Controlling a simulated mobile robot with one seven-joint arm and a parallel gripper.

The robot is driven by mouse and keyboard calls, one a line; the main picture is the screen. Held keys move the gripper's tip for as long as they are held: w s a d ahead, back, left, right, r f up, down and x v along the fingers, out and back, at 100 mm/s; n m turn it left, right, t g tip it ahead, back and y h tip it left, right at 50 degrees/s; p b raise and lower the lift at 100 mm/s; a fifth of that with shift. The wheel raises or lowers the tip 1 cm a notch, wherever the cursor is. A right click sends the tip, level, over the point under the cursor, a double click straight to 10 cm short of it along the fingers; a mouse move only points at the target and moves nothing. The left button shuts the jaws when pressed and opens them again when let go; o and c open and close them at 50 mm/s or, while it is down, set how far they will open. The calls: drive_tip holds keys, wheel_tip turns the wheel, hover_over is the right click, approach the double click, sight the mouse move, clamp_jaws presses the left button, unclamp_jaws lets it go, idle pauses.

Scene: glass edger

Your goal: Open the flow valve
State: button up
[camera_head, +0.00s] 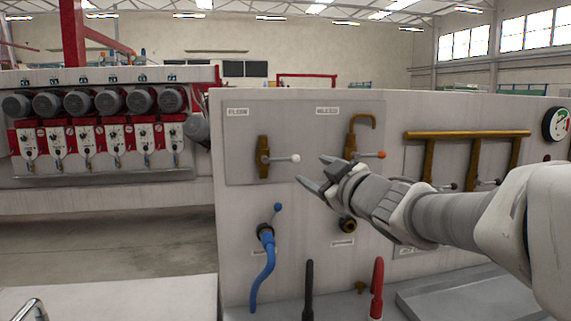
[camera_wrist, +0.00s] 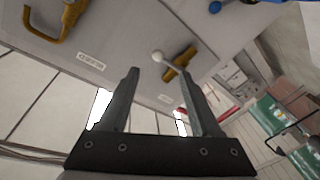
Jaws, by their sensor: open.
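On the panel's upper left plate, a brass valve (camera_head: 263,157) has a lever ending in a white ball knob (camera_head: 296,158). The lever points right, and the small label (camera_head: 237,112) above it seems to read "flow" but is blurred. My gripper (camera_head: 312,170) is open and empty, just right of the white knob. In the wrist view, the white knob (camera_wrist: 158,56) appears between the fingertips of my gripper (camera_wrist: 158,72), with the brass valve (camera_wrist: 181,64) beyond the right finger. I cannot tell whether a finger touches the knob.
Below are a blue-knobbed valve (camera_head: 277,208) with a blue hose (camera_head: 263,270), and a black (camera_head: 309,290) and a red handle (camera_head: 377,287). Brass piping (camera_head: 467,134) stands out at right.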

sight(295, 159)
drive_tip(key=b+x, duration=0.1)
drive_tip(key=x, duration=0.9)
drive_tip(key=shift+w+a, duration=0.15)
drive_tip(key=shift+w, duration=0.25)
clamp_jaws()
drive_tip(key=shift+a+r, duration=0.15)
drive_tip(key=shift+r, duration=0.05)
idle(0.7)
